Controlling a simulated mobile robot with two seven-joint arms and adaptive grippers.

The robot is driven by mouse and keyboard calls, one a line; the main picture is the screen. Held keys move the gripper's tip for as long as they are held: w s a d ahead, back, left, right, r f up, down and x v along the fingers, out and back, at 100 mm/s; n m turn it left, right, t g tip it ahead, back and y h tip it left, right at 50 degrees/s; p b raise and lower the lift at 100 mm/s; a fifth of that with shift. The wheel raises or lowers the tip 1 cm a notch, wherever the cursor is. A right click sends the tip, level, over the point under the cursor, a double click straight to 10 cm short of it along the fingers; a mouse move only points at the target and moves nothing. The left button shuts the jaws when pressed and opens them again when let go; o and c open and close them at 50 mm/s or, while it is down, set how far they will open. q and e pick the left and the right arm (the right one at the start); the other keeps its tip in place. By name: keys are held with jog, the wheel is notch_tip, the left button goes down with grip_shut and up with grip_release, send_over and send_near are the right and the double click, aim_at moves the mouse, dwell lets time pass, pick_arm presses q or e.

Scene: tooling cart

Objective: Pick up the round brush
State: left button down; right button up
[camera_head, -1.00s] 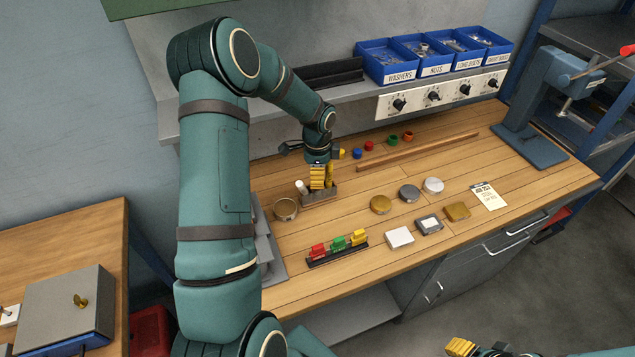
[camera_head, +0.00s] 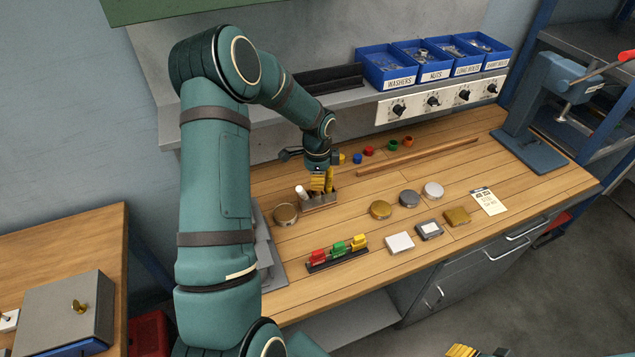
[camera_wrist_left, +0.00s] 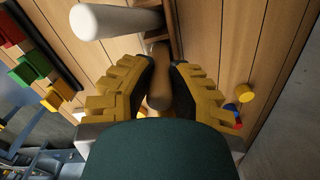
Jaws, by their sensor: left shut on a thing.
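My left gripper (camera_head: 321,182) is over the small tool holder (camera_head: 318,207) on the wooden bench. In the left wrist view its yellow fingers (camera_wrist_left: 160,88) are shut on a brown wooden handle (camera_wrist_left: 158,100), taken as the round brush. The fingers and wrist hide most of it; its bristles cannot be made out. A white cylindrical handle (camera_head: 301,192) stands in the holder beside the gripper, and also shows large in the left wrist view (camera_wrist_left: 100,22). My right gripper (camera_head: 462,351) shows only its yellow fingers at the bottom edge.
A round tin (camera_head: 285,214) stands left of the holder. A rack of red, green and yellow pieces (camera_head: 338,252) lies in front. Tins and small boxes (camera_head: 400,242) are to the right. A wooden strip (camera_head: 420,157) lies behind, below the shelf with blue bins (camera_head: 388,64).

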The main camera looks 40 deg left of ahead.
pick_arm(q)
notch_tip(320, 180, up, 18)
dwell(0.6)
jog(key=shift+f, duration=0.2)
dwell(1.5)
